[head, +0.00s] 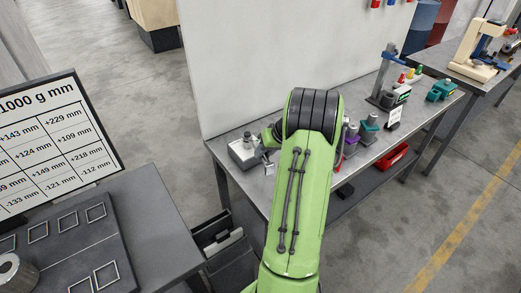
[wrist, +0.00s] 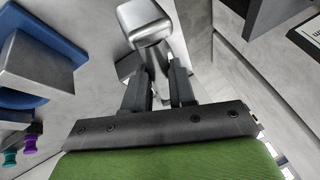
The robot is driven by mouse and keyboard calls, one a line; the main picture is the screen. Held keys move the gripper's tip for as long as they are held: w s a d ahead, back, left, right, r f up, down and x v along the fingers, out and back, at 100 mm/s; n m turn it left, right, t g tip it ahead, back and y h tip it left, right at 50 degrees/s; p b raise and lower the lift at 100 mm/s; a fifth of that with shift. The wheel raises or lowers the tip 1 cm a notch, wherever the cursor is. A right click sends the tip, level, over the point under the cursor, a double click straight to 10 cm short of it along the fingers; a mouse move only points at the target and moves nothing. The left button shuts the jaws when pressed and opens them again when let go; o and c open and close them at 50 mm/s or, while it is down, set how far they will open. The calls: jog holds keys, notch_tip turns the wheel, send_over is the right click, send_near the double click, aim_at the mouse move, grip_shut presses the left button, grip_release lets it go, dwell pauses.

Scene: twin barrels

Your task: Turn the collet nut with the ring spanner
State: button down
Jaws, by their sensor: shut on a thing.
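My gripper (wrist: 166,80) shows in the wrist view with its two dark fingers close together. It is shut on a silver metal piece (wrist: 146,20) that runs from between the fingertips to a blocky, rounded end. This looks like the ring spanner, but its ring is not clear. In the head view my green arm hides most of the gripper. Just left of the arm's end, a grey metal block (head: 243,152) sits on the workbench with small parts on or beside it. I cannot make out the collet nut in either view.
The workbench (head: 226,146) stands against a pale wall. A red tray (head: 392,157) lies below. A dark table (head: 152,238) with a sign (head: 50,140) is at left.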

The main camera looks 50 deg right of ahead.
jog(key=shift+s+d+n, duration=0.15)
jog(key=shift+d+n, duration=0.25)
jog(key=shift+d, duration=0.05)
jog(key=shift+r, duration=0.1)
jog(key=d+n+p, duration=0.1)
jog(key=p, duration=0.1)
jog(key=d+n+y+p, duration=0.1)
jog(key=p, duration=0.1)
jog(key=shift+s+d, duration=0.15)
jog(key=shift+s, duration=0.15)
jog(key=shift+s+d+n+g+y+p, duration=0.1)
jog(key=shift+d+n+g+y+p, duration=0.45)
jog(key=shift+p, duration=0.65)
jog(key=shift+d, duration=0.1)
jog(key=shift+t+b, duration=0.25)
jog(key=shift+b, duration=0.05)
